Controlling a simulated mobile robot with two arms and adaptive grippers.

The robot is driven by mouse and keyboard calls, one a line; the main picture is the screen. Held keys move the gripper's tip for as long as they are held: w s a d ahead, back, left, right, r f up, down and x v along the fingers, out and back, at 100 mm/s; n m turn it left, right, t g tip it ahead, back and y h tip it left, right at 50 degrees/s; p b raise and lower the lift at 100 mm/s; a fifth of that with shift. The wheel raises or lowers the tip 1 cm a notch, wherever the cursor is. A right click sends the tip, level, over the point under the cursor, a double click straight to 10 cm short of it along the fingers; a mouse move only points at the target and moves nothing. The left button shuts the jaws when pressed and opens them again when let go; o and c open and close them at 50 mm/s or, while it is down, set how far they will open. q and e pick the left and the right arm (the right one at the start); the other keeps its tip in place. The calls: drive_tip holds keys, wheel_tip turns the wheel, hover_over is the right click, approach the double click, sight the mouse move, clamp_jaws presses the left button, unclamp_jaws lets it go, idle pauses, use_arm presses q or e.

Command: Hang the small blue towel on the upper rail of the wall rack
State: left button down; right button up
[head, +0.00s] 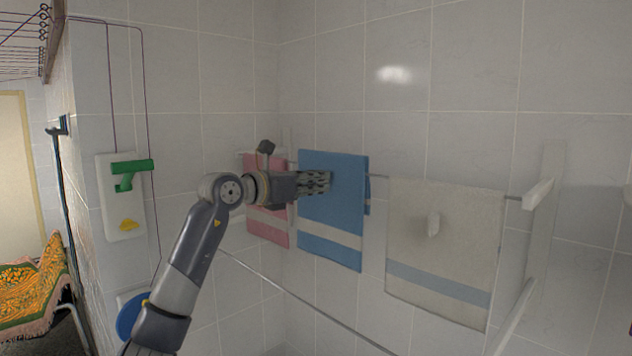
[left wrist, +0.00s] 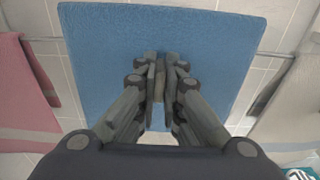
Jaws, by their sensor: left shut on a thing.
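The blue towel (head: 332,200) with a pale stripe hangs flat between a pink and a white towel. My left gripper (head: 326,182) is shut on it, in front of its upper half. The left wrist view shows the fingers (left wrist: 163,70) close together against the towel (left wrist: 100,55). The upper rail (head: 378,176) of the wall rack passes behind the towel, whose top edge shows a little higher than the rail. A narrow blue flap shows behind its right edge. I cannot tell whether the towel rests on the rail. My right gripper is not in view.
The pink towel (head: 267,225) and the white towel (head: 440,255) hang on either side. The lower rail (head: 310,304) runs below. The rack's white right bracket (head: 538,194) juts out.

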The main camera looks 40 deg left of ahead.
sight(327, 193)
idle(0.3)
use_arm(q)
drive_tip(key=shift+f, duration=0.15)
drive_tip(key=shift+f+b, duration=1.2)
drive_tip(key=shift+f, duration=0.2)
drive_tip(key=shift+r, duration=0.1)
drive_tip(key=c, duration=1.2)
unclamp_jaws()
drive_tip(key=shift+c, duration=0.2)
